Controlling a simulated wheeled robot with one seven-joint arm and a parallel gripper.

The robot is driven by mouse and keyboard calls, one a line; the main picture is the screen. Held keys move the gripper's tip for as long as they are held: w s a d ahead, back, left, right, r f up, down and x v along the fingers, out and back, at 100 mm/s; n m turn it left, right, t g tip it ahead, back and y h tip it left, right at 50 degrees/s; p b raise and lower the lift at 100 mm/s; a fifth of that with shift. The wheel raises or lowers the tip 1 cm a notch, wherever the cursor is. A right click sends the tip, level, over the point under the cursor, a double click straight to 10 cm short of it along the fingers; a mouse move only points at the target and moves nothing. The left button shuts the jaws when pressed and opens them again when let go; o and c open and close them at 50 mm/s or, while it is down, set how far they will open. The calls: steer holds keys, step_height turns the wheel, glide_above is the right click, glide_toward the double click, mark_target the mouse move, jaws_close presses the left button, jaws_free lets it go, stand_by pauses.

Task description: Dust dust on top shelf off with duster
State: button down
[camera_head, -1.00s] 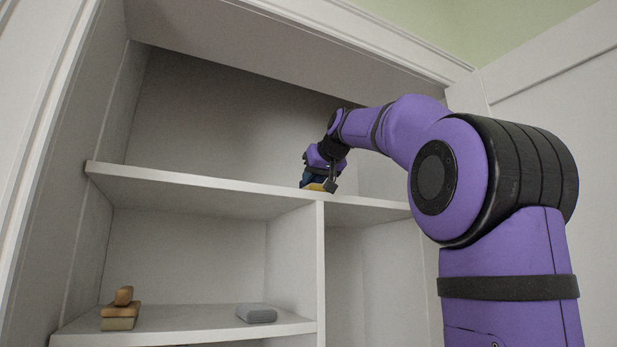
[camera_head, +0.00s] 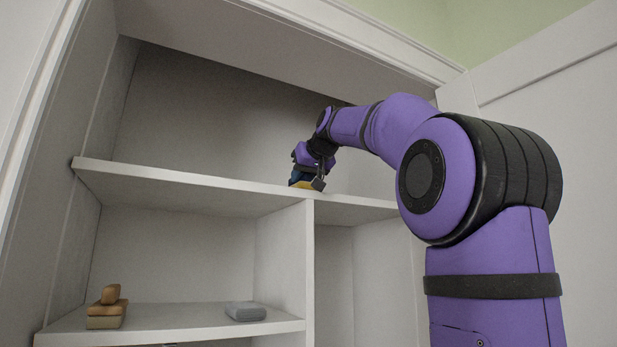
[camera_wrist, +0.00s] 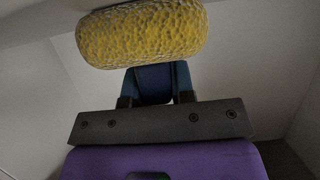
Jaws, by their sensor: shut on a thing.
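My gripper (camera_head: 312,179) is at the top shelf (camera_head: 190,184), near its front edge and above the upright divider. It is shut on the duster, which has a blue handle and a yellow head (camera_wrist: 142,34). In the wrist view the textured yellow head fills the top of the picture, and the blue handle (camera_wrist: 153,84) runs down between the fingers. In the head view the duster (camera_head: 303,183) is small and low at the shelf board; I cannot tell whether it touches the board. No dust can be made out on the shelf top, which is seen from below.
The shelf below holds a wooden block-like item (camera_head: 108,308) at left and a grey box-like item (camera_head: 245,311) near the divider (camera_head: 297,250). The cabinet's left wall (camera_head: 75,150) and a white panel (camera_head: 560,110) flank the space. The top compartment left of my gripper looks clear.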

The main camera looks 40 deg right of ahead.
steer(key=shift+w+a+f, duration=0.1)
steer(key=shift+w+a, duration=0.2)
steer(key=shift+a, duration=0.7)
steer(key=shift+w+a, duration=0.25)
steer(key=shift+a, duration=0.75)
steer(key=shift+w+a, duration=0.3)
steer(key=shift+a, duration=0.8)
steer(key=shift+w+a, duration=0.3)
steer(key=shift+a, duration=0.8)
steer(key=shift+w+a, duration=0.3)
steer(key=shift+a, duration=0.8)
steer(key=shift+r, duration=0.2)
step_height(320, 180, up, 6)
step_height(320, 180, up, 3)
steer(key=shift+d, duration=0.1)
